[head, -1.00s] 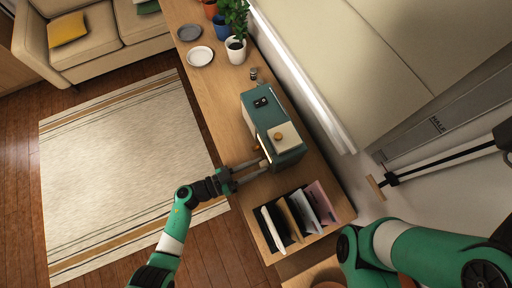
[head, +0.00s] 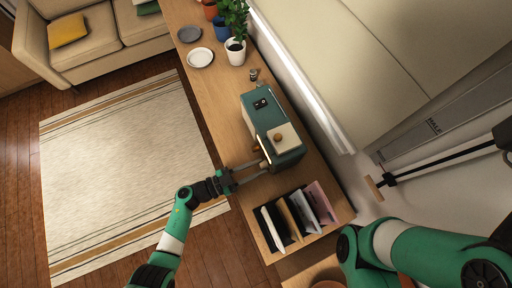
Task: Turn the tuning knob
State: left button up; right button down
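The radio is a teal box (head: 289,160) with a cream panel, standing on the long wooden counter. A round orange-brown knob (head: 278,138) sits on the cream panel. Another small brown knob shows at the radio's left side (head: 256,149). My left gripper (head: 265,167) is at the radio's lower left side, its two fingers apart and pointing at it. The fingertips are very close to the radio; whether they touch it or have a knob between them I cannot tell.
A rack of upright folders or books (head: 296,217) stands close below the radio on the counter (head: 227,113). The wall is at the right; a rug (head: 120,165) lies left.

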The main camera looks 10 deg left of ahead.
pick_arm(q)
jog(key=o, duration=0.5)
jog(key=shift+c, duration=0.2)
jog(key=p+v, duration=0.2)
jog(key=v, duration=0.9)
jog(key=shift+s+a, duration=0.2)
jog(key=shift+a, duration=0.05)
